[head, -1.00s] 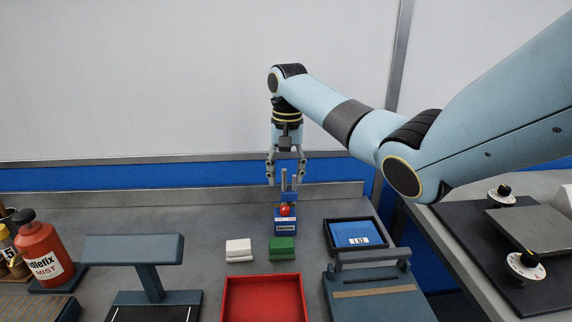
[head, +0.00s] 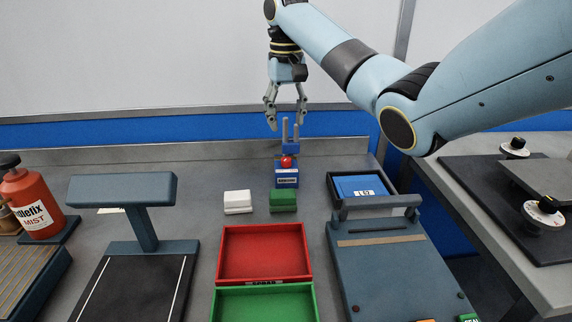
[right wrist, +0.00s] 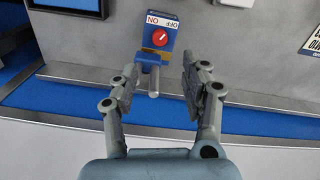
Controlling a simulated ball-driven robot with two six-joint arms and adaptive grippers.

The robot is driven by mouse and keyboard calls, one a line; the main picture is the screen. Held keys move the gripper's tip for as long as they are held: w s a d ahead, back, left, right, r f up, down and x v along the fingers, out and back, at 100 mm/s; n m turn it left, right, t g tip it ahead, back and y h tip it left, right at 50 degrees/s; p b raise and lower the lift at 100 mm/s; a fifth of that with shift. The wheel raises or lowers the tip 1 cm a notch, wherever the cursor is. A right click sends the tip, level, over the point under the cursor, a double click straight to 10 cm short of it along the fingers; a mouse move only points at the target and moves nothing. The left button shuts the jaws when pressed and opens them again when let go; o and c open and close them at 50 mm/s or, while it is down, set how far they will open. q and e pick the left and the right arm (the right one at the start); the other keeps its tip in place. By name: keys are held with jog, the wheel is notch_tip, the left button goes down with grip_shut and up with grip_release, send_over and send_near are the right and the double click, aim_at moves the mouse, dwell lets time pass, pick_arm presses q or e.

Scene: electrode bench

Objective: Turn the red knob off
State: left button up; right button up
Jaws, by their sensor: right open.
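The red knob (head: 287,162) sits on a small blue box (head: 286,182) with a white label, towards the back of the bench. In the right wrist view the knob (right wrist: 160,38) has a white pointer slanting to the upper right. Upside-down ON and OFF labels (right wrist: 162,21) lie beyond it, ON left and OFF right. My right gripper (head: 287,125) is open and empty, above and behind the knob, not touching it. My left gripper is not in view.
White (head: 237,201) and green (head: 283,200) blocks lie in front of the box, with a red tray (head: 222,255) nearer. A blue-lined tray (head: 332,185) is at right. A grey T-shaped stand (head: 140,205) and red bottle (head: 34,205) are left. A wall stands behind.

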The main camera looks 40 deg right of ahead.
aim_at(286, 159)
notch_tip(286, 159, down, 10)
jog(key=shift+f+b, duration=0.15)
jog(key=shift+b, duration=0.25)
jog(key=shift+c, duration=0.3)
